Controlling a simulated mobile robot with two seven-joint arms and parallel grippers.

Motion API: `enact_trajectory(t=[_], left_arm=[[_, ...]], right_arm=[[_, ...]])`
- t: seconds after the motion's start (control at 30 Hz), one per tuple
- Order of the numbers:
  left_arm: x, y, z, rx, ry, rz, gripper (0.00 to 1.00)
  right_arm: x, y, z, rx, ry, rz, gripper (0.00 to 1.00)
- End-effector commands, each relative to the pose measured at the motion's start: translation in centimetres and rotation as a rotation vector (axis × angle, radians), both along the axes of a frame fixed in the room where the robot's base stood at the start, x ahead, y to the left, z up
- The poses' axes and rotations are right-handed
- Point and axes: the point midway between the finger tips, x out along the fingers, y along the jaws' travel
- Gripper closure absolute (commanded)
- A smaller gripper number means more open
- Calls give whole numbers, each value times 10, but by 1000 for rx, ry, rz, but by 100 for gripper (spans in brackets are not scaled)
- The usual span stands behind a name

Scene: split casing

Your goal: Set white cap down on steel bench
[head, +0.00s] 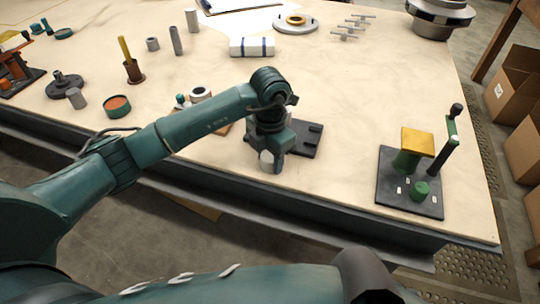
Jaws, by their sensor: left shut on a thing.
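My left gripper (270,160) points down over the front part of the bench and is shut on a small pale, whitish-grey piece, which looks like the white cap (266,157). The fingers hide part of the cap. It is low, close to the bench top, but I cannot tell whether it touches. The bench (345,185) has a pale tan top and a dark grey front edge. My right gripper is not in view.
To the right stands a black-based fixture (408,200) with a yellow plate and lever. Bare bench lies between gripper and fixture.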

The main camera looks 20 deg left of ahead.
Motion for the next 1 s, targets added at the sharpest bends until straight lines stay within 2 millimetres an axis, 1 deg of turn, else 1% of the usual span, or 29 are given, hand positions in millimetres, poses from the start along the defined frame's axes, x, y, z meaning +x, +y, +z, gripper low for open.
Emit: enact_trajectory(t=[0.13,0.17,0.4,0.63,0.73,0.77,0.87,1.0], left_arm=[[0,0,-4,-1,-1,0,81],[0,0,-3,-1,-1,0,58],[0,0,-3,0,0,1,38],[0,0,-2,0,0,1,38],[0,0,4,0,0,0,38],[1,0,5,0,-2,0,38],[1,0,20,-2,-5,0,38],[1,0,51,-1,-7,0,38]], right_arm=[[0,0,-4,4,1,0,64],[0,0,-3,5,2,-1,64],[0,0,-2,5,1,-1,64],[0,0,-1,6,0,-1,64],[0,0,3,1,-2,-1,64],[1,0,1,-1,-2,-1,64],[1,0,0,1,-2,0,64],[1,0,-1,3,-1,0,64]])
